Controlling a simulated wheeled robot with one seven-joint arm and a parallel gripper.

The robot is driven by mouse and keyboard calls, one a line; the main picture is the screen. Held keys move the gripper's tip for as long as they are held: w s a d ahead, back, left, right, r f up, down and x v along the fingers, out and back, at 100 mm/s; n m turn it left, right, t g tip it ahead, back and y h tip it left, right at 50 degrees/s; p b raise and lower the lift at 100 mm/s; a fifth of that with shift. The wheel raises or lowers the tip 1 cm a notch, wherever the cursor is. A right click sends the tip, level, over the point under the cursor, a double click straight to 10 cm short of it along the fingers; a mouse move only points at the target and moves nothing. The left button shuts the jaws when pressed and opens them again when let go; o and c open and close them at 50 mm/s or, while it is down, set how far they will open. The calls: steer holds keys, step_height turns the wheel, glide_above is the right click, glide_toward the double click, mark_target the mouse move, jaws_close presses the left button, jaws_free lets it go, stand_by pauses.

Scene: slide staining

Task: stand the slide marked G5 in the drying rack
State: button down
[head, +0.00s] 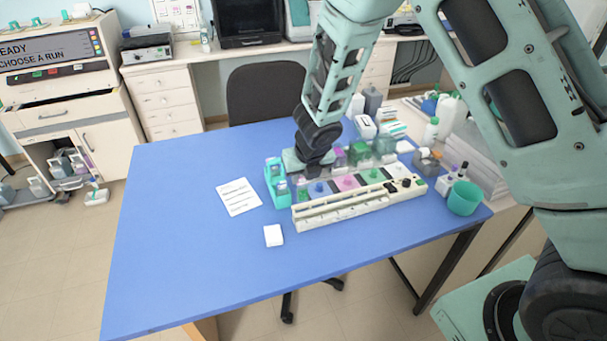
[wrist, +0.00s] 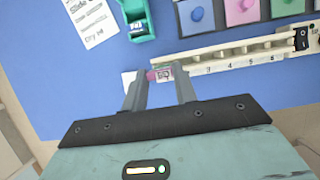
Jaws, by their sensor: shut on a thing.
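My gripper (wrist: 160,77) is shut on a small slide (wrist: 165,73), with one finger on each side. The slide's white label and pink end show between the fingertips in the wrist view. Its mark is too small to read surely. The drying rack seems to be the long cream rail with numbered slots (wrist: 236,54), just beyond and to the right of the fingertips. In the head view the cream rail (head: 350,210) lies along the front of the staining station. There my gripper (head: 312,165) is above the station's left end, and the slide is hidden.
A teal holder (head: 272,190) stands left of the rail, beside a printed sheet (head: 239,197). Colored jars (head: 360,152) stand behind, and a teal cup (head: 464,198) at right. The blue table's left and front are clear.

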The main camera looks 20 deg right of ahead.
mark_target(303, 198)
steer(key=shift+f+b, duration=3.45)
steer(key=shift+f, duration=0.15)
steer(key=shift+f+b, duration=0.3)
steer(key=shift+f, duration=0.05)
steer(key=c, duration=1)
jaws_free()
steer(key=p+v, duration=0.9)
steer(key=v, duration=0.8)
steer(key=shift+r, duration=0.25)
